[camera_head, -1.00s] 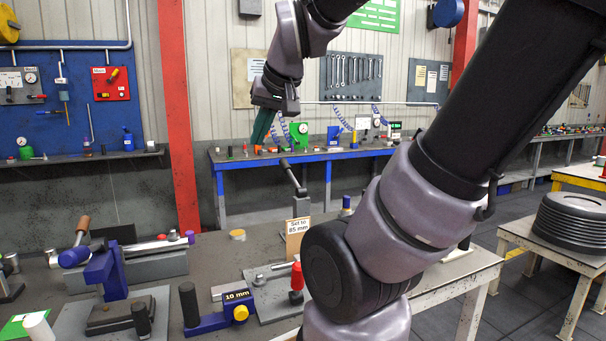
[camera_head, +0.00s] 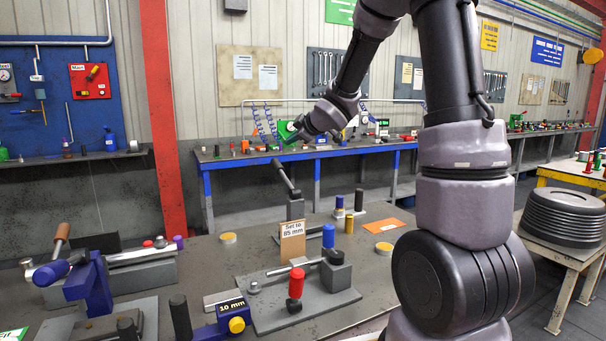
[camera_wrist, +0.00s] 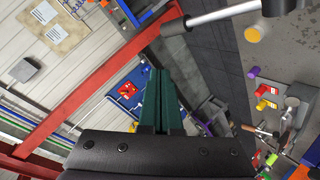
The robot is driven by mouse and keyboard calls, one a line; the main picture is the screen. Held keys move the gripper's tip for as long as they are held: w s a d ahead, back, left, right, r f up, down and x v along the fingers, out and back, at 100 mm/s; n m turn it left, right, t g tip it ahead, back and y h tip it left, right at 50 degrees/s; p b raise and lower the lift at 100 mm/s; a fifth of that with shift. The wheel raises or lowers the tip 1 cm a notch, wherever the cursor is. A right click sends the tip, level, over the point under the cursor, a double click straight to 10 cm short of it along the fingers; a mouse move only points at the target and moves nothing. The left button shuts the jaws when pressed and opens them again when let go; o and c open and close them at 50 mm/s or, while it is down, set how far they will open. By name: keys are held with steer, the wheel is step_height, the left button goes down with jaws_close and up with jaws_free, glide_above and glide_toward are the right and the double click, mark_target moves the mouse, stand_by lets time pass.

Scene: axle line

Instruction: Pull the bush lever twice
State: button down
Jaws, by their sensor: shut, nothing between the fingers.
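A tilted lever (camera_head: 284,175) with a dark upper end rises from a grey stand (camera_head: 296,209) behind the "Set to 85 mm" card (camera_head: 292,241); no label shows that it is the bush lever. My gripper (camera_head: 293,138) is above it in the head view, its green fingers pointing down and left. They look apart from the lever. In the wrist view the two green fingers (camera_wrist: 162,75) are shut together and hold nothing. A pale rod (camera_wrist: 222,15) with dark ends crosses above their tips at the top right, likely this lever.
A grey fixture with a red-handled clamp (camera_head: 296,283) and a "10 mm" block (camera_head: 232,307) are in front. A blue-edged bench (camera_head: 300,157) stands behind. Bare tabletop lies left of the lever.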

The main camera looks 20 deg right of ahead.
mark_target(284, 177)
steer(key=shift+d+f, duration=0.1)
steer(key=shift+f, duration=0.05)
steer(key=shift+w+a+f, duration=0.1)
steer(key=shift+w+f, duration=0.4)
steer(key=shift+f, duration=0.9)
steer(key=shift+w+a+f, duration=0.1)
steer(key=shift+w+f, duration=0.4)
steer(key=shift+f, duration=0.85)
steer(key=shift+w+a+f, duration=0.1)
steer(key=shift+w+f, duration=0.4)
steer(key=shift+f, duration=0.9)
steer(key=shift+f, duration=0.1)
steer(key=shift+w+f, duration=0.15)
steer(key=shift+f, duration=0.15)
